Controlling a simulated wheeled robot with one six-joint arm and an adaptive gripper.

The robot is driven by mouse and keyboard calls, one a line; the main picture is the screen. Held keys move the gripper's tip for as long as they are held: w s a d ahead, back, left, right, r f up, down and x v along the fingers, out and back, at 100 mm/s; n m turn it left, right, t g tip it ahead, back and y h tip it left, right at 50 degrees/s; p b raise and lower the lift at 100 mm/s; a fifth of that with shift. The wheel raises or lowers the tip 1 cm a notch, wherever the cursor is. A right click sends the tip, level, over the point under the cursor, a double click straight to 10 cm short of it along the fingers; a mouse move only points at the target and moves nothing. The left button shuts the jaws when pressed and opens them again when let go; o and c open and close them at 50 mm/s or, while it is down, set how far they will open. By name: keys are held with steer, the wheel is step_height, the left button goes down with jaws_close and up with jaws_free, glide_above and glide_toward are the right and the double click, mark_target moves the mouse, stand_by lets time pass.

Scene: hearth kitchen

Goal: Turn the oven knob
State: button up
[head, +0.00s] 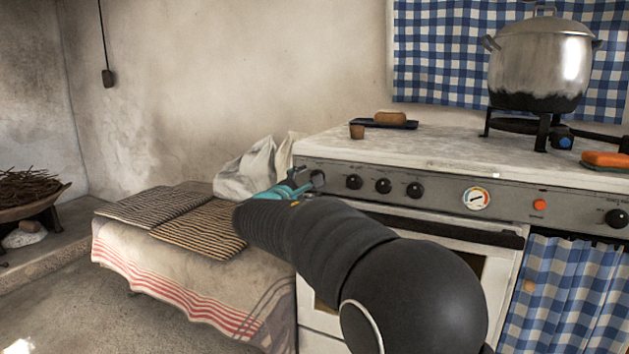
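The oven (405,223) has a grey front panel with black round knobs. Three of them stand in a row: a left knob (354,182), a middle knob (383,186) and a right knob (414,190). Another black knob (616,218) sits at the panel's far right. My gripper (317,179) is at the panel's left end, left of the row of three. My arm and the teal wrist part hide most of it. I cannot tell whether its fingers are open or shut, or whether they touch a knob there.
A dial gauge (477,198) and a red button (540,205) are on the panel. A large pot (541,62) stands on a burner above. A cloth-covered bench (150,252) with striped cushions and a pale sack (247,170) lie to the left.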

steer(key=v, duration=0.6)
steer(key=shift+s, duration=0.35)
